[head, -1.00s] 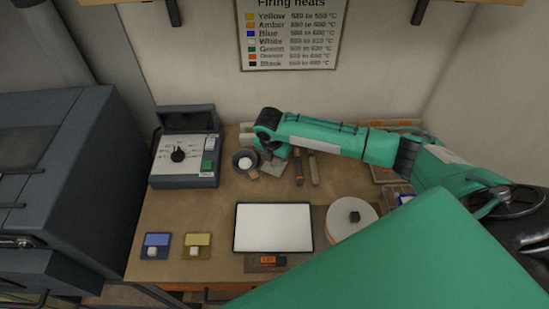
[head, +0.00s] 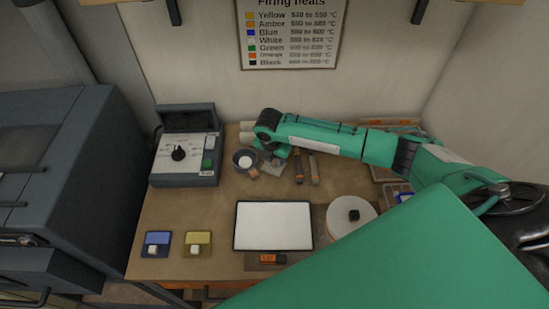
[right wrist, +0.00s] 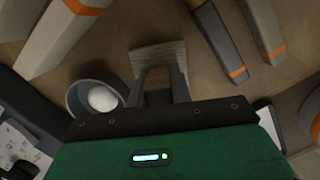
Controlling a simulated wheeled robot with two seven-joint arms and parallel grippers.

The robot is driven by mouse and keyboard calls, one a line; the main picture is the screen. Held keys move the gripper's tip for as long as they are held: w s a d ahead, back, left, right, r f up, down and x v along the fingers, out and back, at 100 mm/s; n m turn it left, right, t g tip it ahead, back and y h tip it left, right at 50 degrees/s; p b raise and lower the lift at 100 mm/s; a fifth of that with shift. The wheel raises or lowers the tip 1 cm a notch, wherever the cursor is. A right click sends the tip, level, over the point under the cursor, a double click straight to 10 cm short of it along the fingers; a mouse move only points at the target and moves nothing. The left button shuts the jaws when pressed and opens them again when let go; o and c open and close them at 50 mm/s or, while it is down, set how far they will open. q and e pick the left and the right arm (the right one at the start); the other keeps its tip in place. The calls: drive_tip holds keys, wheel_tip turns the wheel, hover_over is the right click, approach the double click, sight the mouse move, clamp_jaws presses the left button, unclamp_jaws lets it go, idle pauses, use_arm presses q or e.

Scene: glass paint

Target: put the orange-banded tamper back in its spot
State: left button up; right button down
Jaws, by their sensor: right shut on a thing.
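My right gripper (head: 270,165) reaches down at the back of the table, just right of a dark bowl (head: 236,159) with a white ball-like thing in it. In the right wrist view its fingers (right wrist: 162,82) are close together and pointing down. What they are shut on is mostly hidden, so I cannot tell whether it is the tamper. A pale ridged block (right wrist: 158,57) lies at the fingertips. Right of the gripper lie two long tools with orange bands (right wrist: 221,45) (right wrist: 264,32). A small brown and orange piece (head: 254,172) shows beside the gripper. My left gripper is not in view.
Pale bars, one orange-banded (right wrist: 85,8), lie behind the bowl. A control box (head: 185,160) stands left. A white panel (head: 273,226), a round turntable (head: 350,216), and blue (head: 157,240) and yellow (head: 197,239) trays are in front. Bare tabletop lies between.

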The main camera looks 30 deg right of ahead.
drive_tip(key=shift+f, duration=0.15)
drive_tip(key=c, duration=1.2)
unclamp_jaws()
drive_tip(key=shift+o, duration=0.2)
